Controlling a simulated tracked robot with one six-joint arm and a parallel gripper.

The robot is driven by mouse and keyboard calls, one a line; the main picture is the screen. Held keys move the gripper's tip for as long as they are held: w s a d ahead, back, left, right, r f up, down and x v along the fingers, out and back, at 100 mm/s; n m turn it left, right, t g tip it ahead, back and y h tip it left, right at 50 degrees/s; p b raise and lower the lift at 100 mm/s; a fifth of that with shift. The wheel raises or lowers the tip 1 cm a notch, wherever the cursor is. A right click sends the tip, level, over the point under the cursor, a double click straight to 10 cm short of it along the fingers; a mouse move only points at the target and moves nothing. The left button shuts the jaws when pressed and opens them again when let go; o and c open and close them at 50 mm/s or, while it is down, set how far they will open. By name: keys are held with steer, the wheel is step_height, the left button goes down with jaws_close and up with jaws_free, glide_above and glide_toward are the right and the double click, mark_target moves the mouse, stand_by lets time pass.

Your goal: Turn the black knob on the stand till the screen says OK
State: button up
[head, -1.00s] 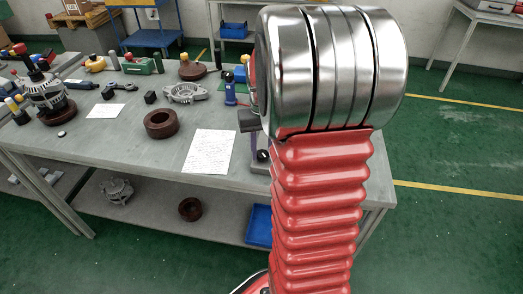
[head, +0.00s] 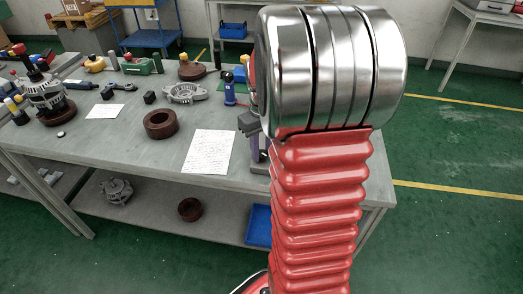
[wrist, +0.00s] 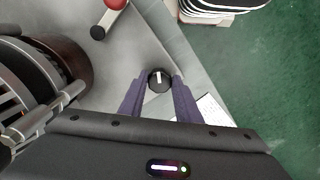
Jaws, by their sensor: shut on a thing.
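The black knob (wrist: 158,82) with a white mark shows in the wrist view, between the two purple fingers of my gripper (wrist: 158,88). My gripper is shut on the knob. The white mark points roughly up in the picture. In the head view, part of my gripper (head: 254,140) shows at the right end of the bench, beside my arm. There my arm hides the knob and most of the stand. The screen is not seen in either view, so its reading cannot be told.
A red-knobbed lever (wrist: 104,22) stands near the knob in the wrist view, and a large brown round base (wrist: 65,65) is at left. On the bench (head: 140,150) lie a white sheet (head: 209,152), a brown ring (head: 161,124) and a metal housing (head: 185,93).

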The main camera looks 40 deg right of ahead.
mark_target(262, 155)
steer(key=o, duration=1.1)
steer(key=shift+c, duration=0.2)
steer(key=shift+r, duration=0.15)
step_height(262, 155, up, 14)
steer(key=shift+f, duration=0.25)
steer(key=s+a+t, duration=0.2)
steer(key=s+a, duration=0.3)
steer(key=a, duration=0.8)
steer(key=s+a+f+n+t, duration=0.1)
steer(key=s+a+t, duration=0.2)
steer(key=a, duration=1)
steer(key=shift+s+a+t, duration=0.3)
steer(key=shift+s, duration=1.05)
